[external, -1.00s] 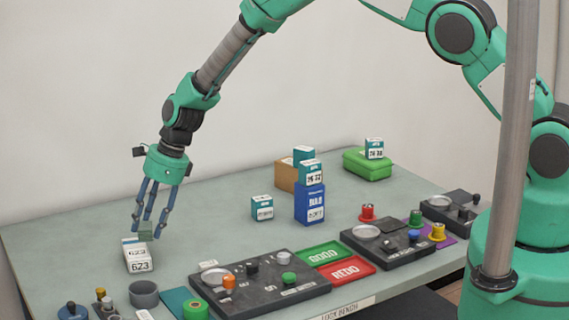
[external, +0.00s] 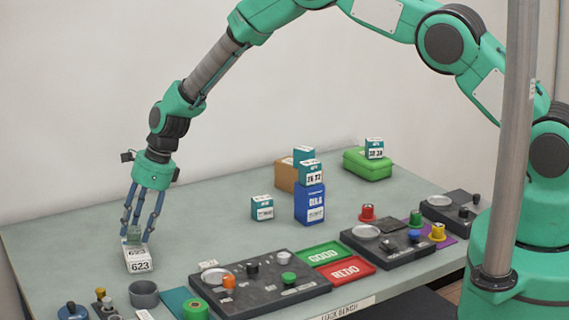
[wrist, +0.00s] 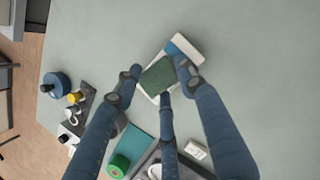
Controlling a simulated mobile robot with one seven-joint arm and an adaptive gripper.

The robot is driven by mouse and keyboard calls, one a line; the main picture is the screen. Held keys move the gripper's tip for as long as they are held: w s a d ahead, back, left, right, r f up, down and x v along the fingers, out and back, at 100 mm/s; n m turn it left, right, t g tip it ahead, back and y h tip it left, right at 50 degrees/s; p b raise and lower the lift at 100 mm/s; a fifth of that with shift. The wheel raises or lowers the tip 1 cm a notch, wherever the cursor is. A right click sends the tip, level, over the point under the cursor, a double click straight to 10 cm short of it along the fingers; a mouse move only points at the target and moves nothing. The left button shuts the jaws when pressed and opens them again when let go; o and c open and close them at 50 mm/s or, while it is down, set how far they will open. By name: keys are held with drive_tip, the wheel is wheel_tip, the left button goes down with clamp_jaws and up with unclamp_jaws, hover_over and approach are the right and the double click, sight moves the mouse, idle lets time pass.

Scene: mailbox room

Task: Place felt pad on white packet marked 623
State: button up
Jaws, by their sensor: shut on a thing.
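The white packet marked 623 (external: 138,262) lies on the bench at the left, with its number facing the camera. The green felt pad (external: 134,233) is between the fingers of my gripper (external: 138,232), over the packet's back part. In the wrist view the dark green pad (wrist: 158,75) is held by the blue fingers of my gripper (wrist: 158,82) and covers part of the white packet (wrist: 186,46). I cannot tell whether the pad touches the packet's top.
A grey cup (external: 144,294), a green roll (external: 195,309) and a dark control panel (external: 258,286) stand in front of the packet. Blue and teal boxes (external: 310,204) are stacked at mid-bench. The bench behind the packet (external: 80,225) is clear.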

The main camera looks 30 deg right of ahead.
drive_tip(key=shift+f, duration=0.85)
drive_tip(key=shift+f, duration=0.15)
drive_tip(key=o, duration=1)
drive_tip(key=shift+r, duration=0.2)
drive_tip(key=shift+v, duration=5.95)
